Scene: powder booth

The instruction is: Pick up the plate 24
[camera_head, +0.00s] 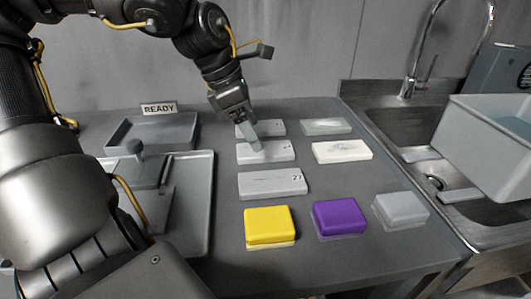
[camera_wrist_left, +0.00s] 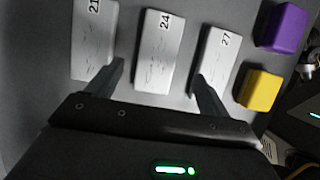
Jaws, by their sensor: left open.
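Plate 24 (camera_head: 280,153) is a pale grey flat block in the middle of a column of three on the bench. In the left wrist view, plate 24 (camera_wrist_left: 158,48) shows its number and lies between the lines of my two fingers. My left gripper (camera_head: 254,142) is open, with its fingers over the plate; it also shows in the left wrist view (camera_wrist_left: 159,74). Whether the fingers touch the plate cannot be told. Plate 21 (camera_wrist_left: 94,40) and plate 27 (camera_wrist_left: 219,55) lie on either side. My right gripper is not in view.
Two pale blocks (camera_head: 342,151) lie right of the column. Yellow (camera_head: 269,221), purple (camera_head: 338,216) and grey (camera_head: 401,208) blocks stand in front. A tray by the READY sign (camera_head: 159,109) is at left. A sink (camera_head: 400,125) and blue-grey bin (camera_head: 485,150) are at right.

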